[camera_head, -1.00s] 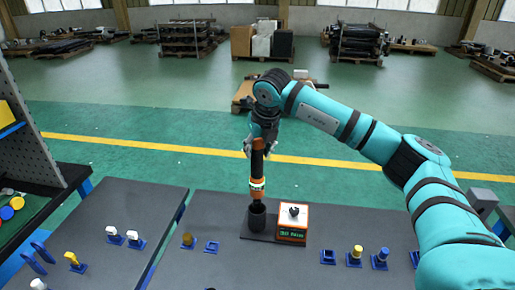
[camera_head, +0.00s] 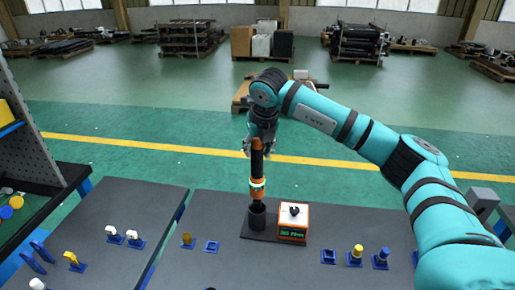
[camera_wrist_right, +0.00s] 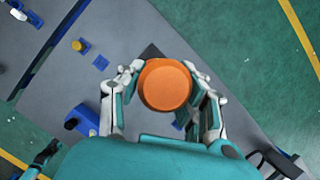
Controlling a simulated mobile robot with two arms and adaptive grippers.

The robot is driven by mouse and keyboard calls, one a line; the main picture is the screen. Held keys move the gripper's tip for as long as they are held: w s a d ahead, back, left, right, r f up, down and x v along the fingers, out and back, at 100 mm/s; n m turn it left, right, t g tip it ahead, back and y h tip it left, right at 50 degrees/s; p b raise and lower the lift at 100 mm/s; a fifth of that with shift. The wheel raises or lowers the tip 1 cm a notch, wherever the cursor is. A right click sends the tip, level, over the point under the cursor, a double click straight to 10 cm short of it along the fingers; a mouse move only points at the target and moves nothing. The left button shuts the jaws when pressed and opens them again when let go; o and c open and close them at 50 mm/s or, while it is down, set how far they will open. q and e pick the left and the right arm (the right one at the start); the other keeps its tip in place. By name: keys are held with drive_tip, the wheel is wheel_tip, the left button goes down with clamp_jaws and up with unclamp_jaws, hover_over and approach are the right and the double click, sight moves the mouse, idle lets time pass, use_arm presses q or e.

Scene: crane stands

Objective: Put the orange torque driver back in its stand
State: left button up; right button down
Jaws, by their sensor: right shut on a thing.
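The orange and black torque driver (camera_head: 257,165) stands upright in the head view. My right gripper (camera_head: 260,146) is shut on its upper end. In the right wrist view, the driver's round orange top (camera_wrist_right: 165,85) sits between the two fingers of my right gripper (camera_wrist_right: 163,90). The stand has a dark cup (camera_head: 257,215) on a flat black base (camera_head: 258,238). The driver's lower end is at the cup's mouth; how deep it sits is hard to tell. My left gripper does not show.
An orange and white box (camera_head: 293,222) with a green display and a black knob stands right of the cup. Blue holders with yellow, blue and brown-topped pieces (camera_head: 356,254) line the grey table (camera_head: 220,275). A second grey table (camera_head: 95,210) is at left, beside a pegboard rack (camera_head: 25,130).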

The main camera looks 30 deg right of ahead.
drive_tip(key=shift+f+b, duration=3.45)
drive_tip(key=shift+f, duration=1)
drive_tip(key=c, duration=0.8)
unclamp_jaws()
drive_tip(key=shift+r, duration=0.1)
drive_tip(key=shift+s+f, duration=0.1)
drive_tip(key=shift+f, duration=0.15)
drive_tip(key=shift+p+v, duration=1.3)
drive_tip(key=shift+v, duration=1.4)
drive_tip(key=shift+r, duration=0.15)
approach(259, 166)
drive_tip(key=v, duration=0.3)
